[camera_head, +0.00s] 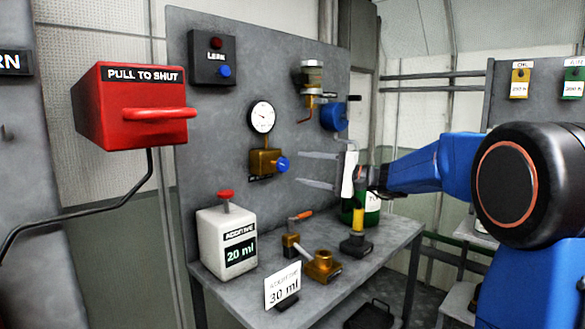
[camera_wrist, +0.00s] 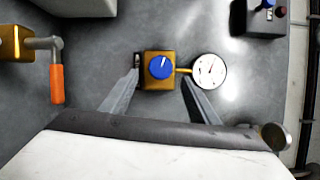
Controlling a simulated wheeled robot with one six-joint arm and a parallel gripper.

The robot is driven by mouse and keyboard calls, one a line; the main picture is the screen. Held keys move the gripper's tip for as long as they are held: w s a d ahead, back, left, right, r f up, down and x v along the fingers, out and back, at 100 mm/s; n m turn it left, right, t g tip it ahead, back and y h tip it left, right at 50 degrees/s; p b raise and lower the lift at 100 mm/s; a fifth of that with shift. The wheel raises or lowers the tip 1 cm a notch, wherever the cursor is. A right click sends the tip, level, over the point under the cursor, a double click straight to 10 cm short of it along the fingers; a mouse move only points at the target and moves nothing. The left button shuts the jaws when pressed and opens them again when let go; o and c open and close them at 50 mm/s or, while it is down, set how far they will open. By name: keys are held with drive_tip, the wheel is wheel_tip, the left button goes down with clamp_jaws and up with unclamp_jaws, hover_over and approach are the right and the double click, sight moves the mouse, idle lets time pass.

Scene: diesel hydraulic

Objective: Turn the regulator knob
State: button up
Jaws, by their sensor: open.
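The regulator is a brass block (camera_head: 262,162) on the grey upright panel, with a blue knob (camera_head: 282,164) on its front. A white round gauge (camera_head: 262,117) sits above it. In the wrist view the blue knob (camera_wrist: 161,67) carries a white mark, and the gauge (camera_wrist: 209,71) is to its right. My gripper (camera_head: 317,171) is open and empty, its two fingers pointing left toward the knob, with a gap between them and the knob. In the wrist view the fingers (camera_wrist: 160,97) lie either side of the knob's line, below it in the picture.
A bench (camera_head: 345,270) below holds an additive container (camera_head: 226,240), an orange-handled valve (camera_head: 292,240), a brass fitting (camera_head: 323,264) and a "30 ml" card (camera_head: 283,286).

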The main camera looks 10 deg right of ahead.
drive_tip(key=v, duration=0.9)
drive_tip(key=shift+d, duration=0.25)
drive_tip(key=shift+s, duration=0.1)
drive_tip(key=s+a+f+n+g+h, duration=0.25)
drive_tip(key=s+a+f, duration=0.35)
drive_tip(key=s, duration=0.5)
drive_tip(key=s+a+f+n+g+h, duration=0.1)
drive_tip(key=s+a+f+g+h, duration=0.3)
drive_tip(key=s+f, duration=0.6)
drive_tip(key=s+d+f+n+h, duration=0.2)
drive_tip(key=s+d+f+h, duration=0.2)
drive_tip(key=s, duration=0.5)
drive_tip(key=s+d+f+n+h, duration=0.2)
drive_tip(key=s+d+f+h, duration=0.3)
drive_tip(key=s+f, duration=0.3)
drive_tip(key=shift+s+d+f+n+t, duration=0.4)
drive_tip(key=shift+s+d, duration=0.3)
drive_tip(key=shift+s, duration=0.45)
